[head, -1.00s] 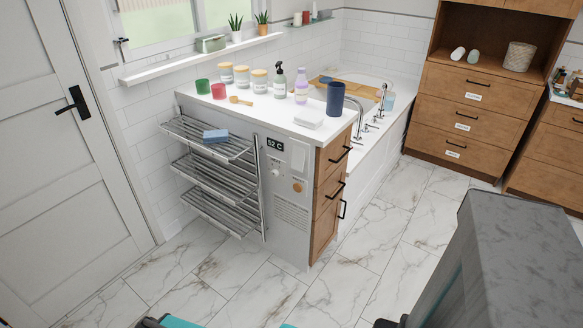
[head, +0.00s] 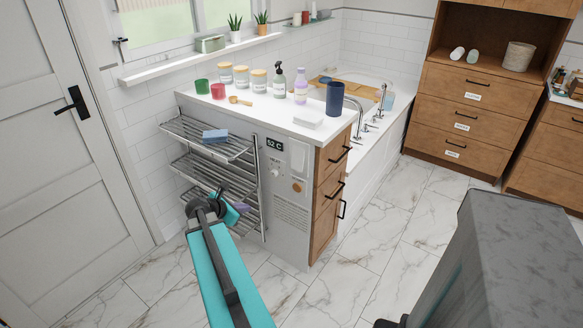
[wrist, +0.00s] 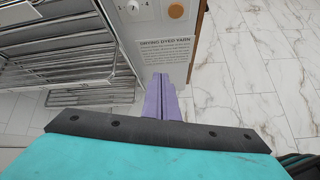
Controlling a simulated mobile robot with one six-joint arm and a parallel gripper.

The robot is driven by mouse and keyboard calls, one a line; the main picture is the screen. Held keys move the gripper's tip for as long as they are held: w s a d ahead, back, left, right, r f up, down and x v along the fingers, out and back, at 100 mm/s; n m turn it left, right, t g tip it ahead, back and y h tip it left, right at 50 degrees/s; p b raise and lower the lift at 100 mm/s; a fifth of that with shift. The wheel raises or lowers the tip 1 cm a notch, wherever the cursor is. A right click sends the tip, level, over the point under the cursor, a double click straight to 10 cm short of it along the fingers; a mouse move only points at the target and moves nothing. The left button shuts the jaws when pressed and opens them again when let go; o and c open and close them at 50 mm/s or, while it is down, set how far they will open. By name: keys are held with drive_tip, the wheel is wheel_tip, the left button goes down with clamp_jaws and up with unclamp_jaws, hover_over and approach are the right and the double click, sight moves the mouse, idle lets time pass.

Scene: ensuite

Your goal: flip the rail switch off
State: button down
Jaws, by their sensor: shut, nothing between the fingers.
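The heated rail (head: 215,165) with several metal racks stands against the side of the white cabinet. The cabinet's side panel (head: 290,235) carries a 52 C display (head: 275,144), a white plate (head: 298,156), a small white knob (head: 275,172) and a round brown button (head: 297,187). I cannot tell for sure which of these is the rail switch. In the wrist view, the knob (wrist: 133,8) and brown button (wrist: 176,10) show at the top edge. My gripper (wrist: 160,82), with purple fingers, is shut and empty, below these controls. It also shows before the lower racks in the head view (head: 241,207).
A blue sponge (head: 215,136) lies on the top rack. The countertop (head: 265,112) holds jars, cups and bottles. Wooden drawers (head: 330,185) with black handles are just right of the panel. The marble floor (head: 385,230) in front is clear.

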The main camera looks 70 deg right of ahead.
drive_tip(key=s+d+r+n+g+h, duration=0.1)
drive_tip(key=s+d+r+n+h, duration=0.1)
drive_tip(key=s+d+r, duration=0.5)
drive_tip(key=d+r, duration=0.3)
drive_tip(key=r, duration=0.1)
drive_tip(key=shift+s+d, duration=0.1)
drive_tip(key=p, duration=0.1)
approach(297, 163)
drive_tip(key=d+f, duration=0.3)
drive_tip(key=f, duration=0.1)
drive_tip(key=shift+s+d+f+p, duration=0.15)
drive_tip(key=shift+s+d, duration=0.1)
drive_tip(key=shift+d, duration=0.25)
drive_tip(key=shift+s+d+f+p, duration=0.15)
drive_tip(key=shift+s+d, duration=0.1)
drive_tip(key=shift+d, duration=0.3)
drive_tip(key=shift+r, duration=0.1)
drive_tip(key=shift+d, duration=0.25)
drive_tip(key=shift+r+p, duration=0.65)
drive_tip(key=shift+p, duration=0.2)
